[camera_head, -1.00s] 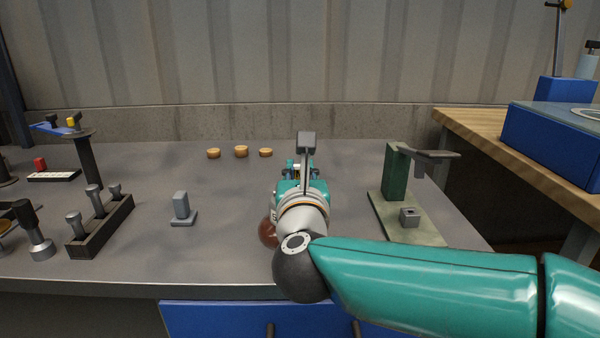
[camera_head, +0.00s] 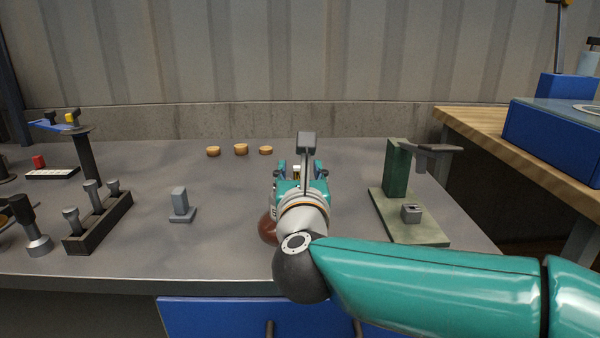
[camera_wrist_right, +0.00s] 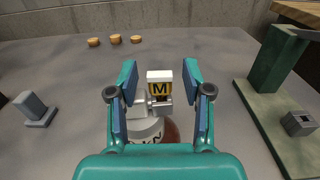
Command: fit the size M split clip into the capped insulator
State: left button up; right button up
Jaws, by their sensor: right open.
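My right gripper (camera_head: 300,172) is open over the front middle of the bench; in the right wrist view its two fingers (camera_wrist_right: 160,92) stand apart on either side of the size M split clip (camera_wrist_right: 159,84). In the head view my wrist hides most of the insulator (camera_head: 267,229). How deep the clip sits is hidden. My left gripper is out of view.
A green stand (camera_head: 397,168) with a grey block on its base is to the right. A small grey post (camera_head: 180,203) and a dark rack (camera_head: 112,225) with grey pegs stand left. Several tan discs (camera_head: 241,149) lie at the back. Bench between them is clear.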

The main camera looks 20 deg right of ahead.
jog(key=v, duration=1.2)
